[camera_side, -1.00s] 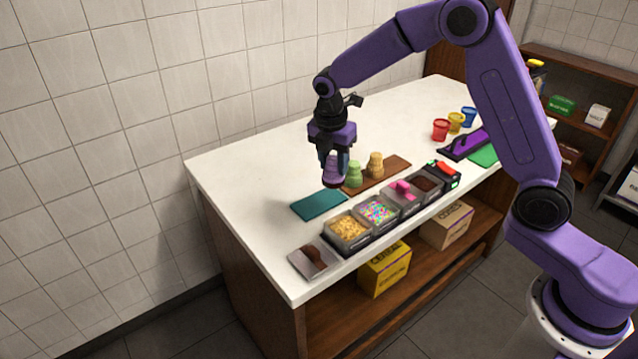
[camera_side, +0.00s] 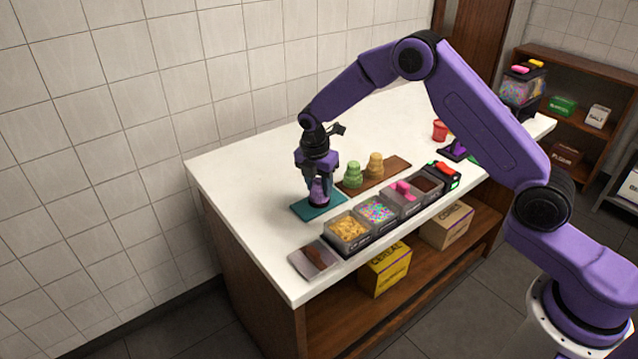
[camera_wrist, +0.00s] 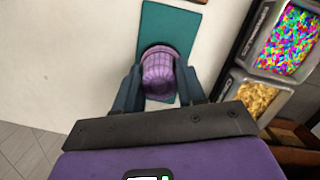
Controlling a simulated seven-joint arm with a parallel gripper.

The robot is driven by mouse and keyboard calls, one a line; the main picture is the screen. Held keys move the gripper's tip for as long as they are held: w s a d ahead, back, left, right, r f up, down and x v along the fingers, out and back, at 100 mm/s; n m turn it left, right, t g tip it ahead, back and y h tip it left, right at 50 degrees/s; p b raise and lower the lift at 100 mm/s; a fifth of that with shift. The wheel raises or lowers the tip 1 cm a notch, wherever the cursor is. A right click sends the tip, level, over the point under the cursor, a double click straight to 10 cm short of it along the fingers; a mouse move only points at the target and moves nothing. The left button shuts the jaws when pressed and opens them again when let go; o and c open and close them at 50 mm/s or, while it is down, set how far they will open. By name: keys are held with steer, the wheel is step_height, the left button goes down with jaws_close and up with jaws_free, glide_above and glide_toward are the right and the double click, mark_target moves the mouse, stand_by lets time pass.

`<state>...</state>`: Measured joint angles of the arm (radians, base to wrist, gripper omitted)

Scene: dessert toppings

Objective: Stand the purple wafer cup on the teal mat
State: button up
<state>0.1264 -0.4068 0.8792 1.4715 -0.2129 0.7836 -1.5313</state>
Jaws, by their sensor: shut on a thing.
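The purple wafer cup (camera_side: 318,193) is between the fingers of my gripper (camera_side: 318,187), over the teal mat (camera_side: 301,208). In the wrist view the cup (camera_wrist: 158,72) sits between the two dark fingers of my gripper (camera_wrist: 160,88), with the teal mat (camera_wrist: 165,25) behind and around it. The gripper is shut on the cup. The cup looks upright and at or very near the mat surface; I cannot tell whether its base touches.
A green wafer cup (camera_side: 352,176) and a tan one (camera_side: 375,165) stand on a brown board (camera_side: 397,166). Topping bins with yellow bits (camera_side: 348,230) and colored sprinkles (camera_side: 377,210) line the counter's front edge. The counter (camera_side: 250,185) left of the mat is clear.

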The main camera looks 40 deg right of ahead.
mark_target(315, 189)
steer(key=shift+f, duration=0.1)
steer(key=o, duration=0.8)
steer(key=r, duration=0.4)
steer(key=a+r, duration=0.1)
steer(key=r, duration=0.7)
steer(key=shift+s+a+r, duration=0.1)
steer(key=shift+s+a, duration=0.2)
steer(key=shift+s, duration=0.05)
